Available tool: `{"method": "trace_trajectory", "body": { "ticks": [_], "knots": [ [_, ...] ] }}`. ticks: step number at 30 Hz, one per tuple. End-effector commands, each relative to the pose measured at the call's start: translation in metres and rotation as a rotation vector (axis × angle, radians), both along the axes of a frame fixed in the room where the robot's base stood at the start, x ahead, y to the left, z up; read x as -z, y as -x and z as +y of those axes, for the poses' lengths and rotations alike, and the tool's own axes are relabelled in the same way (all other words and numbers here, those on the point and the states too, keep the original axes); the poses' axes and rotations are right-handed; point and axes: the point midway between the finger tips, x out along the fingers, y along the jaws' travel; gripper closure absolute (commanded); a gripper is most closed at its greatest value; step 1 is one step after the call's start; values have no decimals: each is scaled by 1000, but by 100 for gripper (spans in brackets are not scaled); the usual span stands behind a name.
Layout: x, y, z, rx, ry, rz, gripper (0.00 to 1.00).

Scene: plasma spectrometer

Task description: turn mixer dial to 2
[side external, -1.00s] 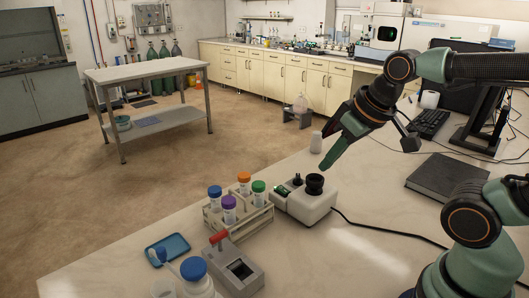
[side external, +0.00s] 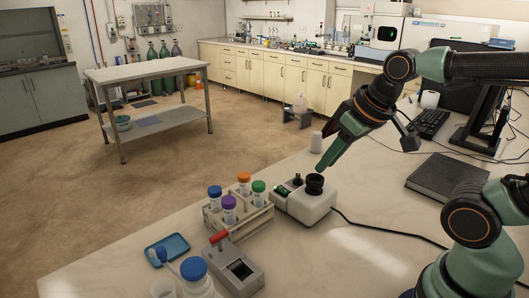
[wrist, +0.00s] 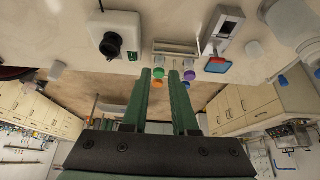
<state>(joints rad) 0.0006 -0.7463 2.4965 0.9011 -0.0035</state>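The mixer (side external: 304,205) is a small white box on the bench with a round black cup (side external: 315,184) on top. A small black dial (side external: 297,181) stands beside the cup, near a green-lit panel (side external: 281,190). The dial's setting is too small to read. My gripper (side external: 320,169) points down, its green fingertips just above and behind the black cup in the side view. In the wrist view the fingers (wrist: 160,72) are parted with nothing between them, and the mixer (wrist: 118,22) lies off to their left.
A rack (side external: 238,215) with several coloured-cap tubes stands left of the mixer. A grey device with a red handle (side external: 236,272), a blue tray (side external: 167,249) and a blue-capped bottle (side external: 197,281) are nearer. A white bottle (side external: 316,141) stands behind. A black cable runs right.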

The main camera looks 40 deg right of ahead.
Motion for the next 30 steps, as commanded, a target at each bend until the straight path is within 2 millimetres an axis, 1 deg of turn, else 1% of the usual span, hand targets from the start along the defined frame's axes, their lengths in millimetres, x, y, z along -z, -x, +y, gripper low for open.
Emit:
{"method": "trace_trajectory", "body": {
  "ticks": [1, 3, 5, 8, 12, 16, 20, 23, 27, 30],
  "knots": [
    [-1, -2, -1, -4, 5, 4, 50],
    [-5, -7, -4, -21, 17, 19, 29],
    [-9, -15, -7, -44, 34, 40, 29],
    [-16, -33, -17, -101, 71, 85, 29],
    [-22, -64, -33, -199, 122, 156, 29],
    [-21, -93, -51, -293, 157, 220, 29],
    [-13, -121, -71, -391, 181, 283, 29],
    [-2, -141, -88, -467, 193, 329, 29],
    [20, -166, -113, -578, 199, 388, 29],
    [36, -180, -129, -650, 198, 423, 29]
  ]
}}
